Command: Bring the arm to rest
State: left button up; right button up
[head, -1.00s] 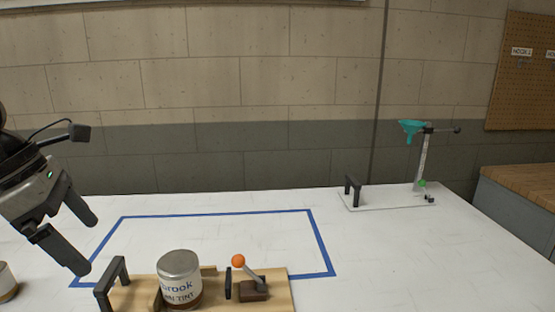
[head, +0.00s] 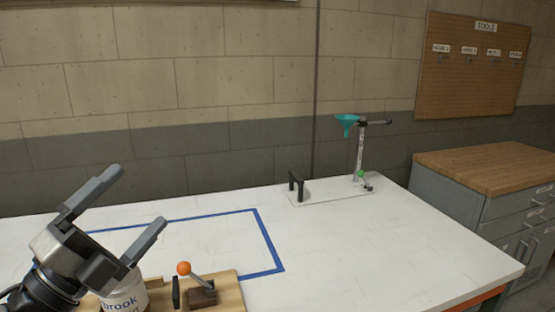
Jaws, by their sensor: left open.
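My left gripper (head: 138,205) is at the lower left of the head view. Its two fingers are spread apart, point up and to the right, and hold nothing. It hides much of the wooden rack (head: 229,294) and part of the labelled tin (head: 126,294) on it. The rack also carries a lever with an orange knob (head: 183,268), tilted to the left. My right gripper is not in view.
A blue tape outline (head: 262,238) marks the white table (head: 350,250). A stand with a teal funnel (head: 346,121) and a black handle (head: 296,186) is at the back. A wooden-topped cabinet (head: 490,165) stands right, below a pegboard (head: 473,65). The table's right part is clear.

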pick_arm(q)
jog(key=s+a+f+n+g+y, duration=0.2)
jog(key=a+f+n+g+y, duration=0.1)
jog(key=f+n+y, duration=0.6)
jog(key=s+a+f+n+g+y, duration=0.25)
jog(key=f+n+y, duration=0.45)
jog(key=f+n, duration=0.45)
jog(key=s+d+f+n+g+h, duration=0.1)
jog(key=s+d+f+n+g, duration=0.15)
jog(key=s+f+g, duration=0.4)
jog(key=s+d+f+n+g+h, duration=0.1)
jog(key=s+d+f+g+h, duration=0.15)
jog(key=s+f, duration=0.55)
jog(key=w+d+f+t+h+b, duration=0.1)
jog(key=w+d+f+t+b, duration=0.1)
jog(key=f+b, duration=0.3)
jog(key=w+d+f+t+h+b, duration=0.1)
jog(key=w+d+f+t+b, duration=0.2)
jog(key=f, duration=0.4)
jog(key=shift+d+t+h+b, duration=0.35)
jog(key=shift+d+t+b, duration=0.3)
jog(key=shift+d+b, duration=0.4)
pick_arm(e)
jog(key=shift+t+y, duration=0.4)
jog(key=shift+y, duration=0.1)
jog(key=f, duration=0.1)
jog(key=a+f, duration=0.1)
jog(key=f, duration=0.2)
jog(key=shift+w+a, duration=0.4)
